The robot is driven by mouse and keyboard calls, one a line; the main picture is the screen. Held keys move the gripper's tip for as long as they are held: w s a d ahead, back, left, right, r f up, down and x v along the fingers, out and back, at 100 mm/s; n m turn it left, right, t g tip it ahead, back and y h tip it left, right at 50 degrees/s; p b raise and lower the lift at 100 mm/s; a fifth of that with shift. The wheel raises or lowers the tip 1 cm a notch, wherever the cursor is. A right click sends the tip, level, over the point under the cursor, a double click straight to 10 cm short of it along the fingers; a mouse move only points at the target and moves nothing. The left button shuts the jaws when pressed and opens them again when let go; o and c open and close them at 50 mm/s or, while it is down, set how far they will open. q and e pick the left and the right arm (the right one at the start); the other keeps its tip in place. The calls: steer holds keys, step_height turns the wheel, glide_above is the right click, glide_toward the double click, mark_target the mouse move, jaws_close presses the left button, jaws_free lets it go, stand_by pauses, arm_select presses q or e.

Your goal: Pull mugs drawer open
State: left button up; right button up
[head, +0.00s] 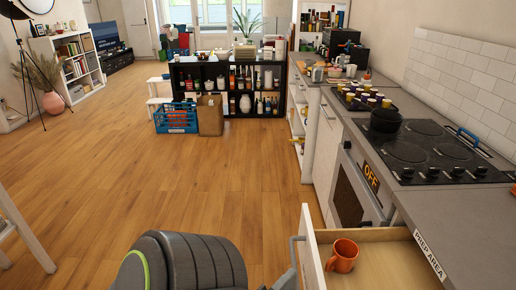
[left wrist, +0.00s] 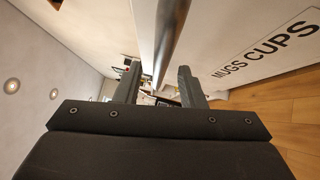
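The mugs drawer (head: 311,258) is pulled out at the bottom right of the head view, with an orange mug (head: 342,255) inside. Its front (left wrist: 272,45) reads "MUGS CUPS" in the left wrist view. A grey bar handle (head: 294,248) stands off the front; it also shows in the left wrist view (left wrist: 168,36). My left gripper (left wrist: 158,76) is at the handle with its fingers apart. The bar runs between them with visible gaps on both sides. My left arm mostly hides this gripper in the head view. My right gripper is in neither view.
A counter (head: 455,215) labelled "PREP AREA" is beside the drawer. A stove (head: 430,150) with an "OFF" sign and a black pot (head: 385,120) is beyond it. A blue crate (head: 176,117) and a cardboard box (head: 210,115) stand farther back. The wooden floor at left is mostly clear.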

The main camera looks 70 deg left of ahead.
arm_select(q)
steer(key=b+v, duration=0.4)
steer(key=v, duration=1)
step_height(320, 180, down, 27)
steer(key=d+m+g+h+p, duration=0.25)
steer(key=m+g+h, duration=0.25)
steer(key=m+g, duration=0.5)
steer(key=s+f+m+g, duration=0.3)
steer(key=s+f+m, duration=0.1)
steer(key=f+m, duration=0.3)
steer(key=s+f+m+g+h, duration=0.1)
steer(key=s+f+m+g, duration=0.2)
steer(key=f+m, duration=0.3)
step_height(320, 180, down, 2)
steer(key=shift+s+d+m+g+h+p, duration=0.3)
steer(key=shift+s+m+g+p, duration=0.1)
steer(key=shift+s, duration=0.15)
steer(key=shift+s+a, duration=0.1)
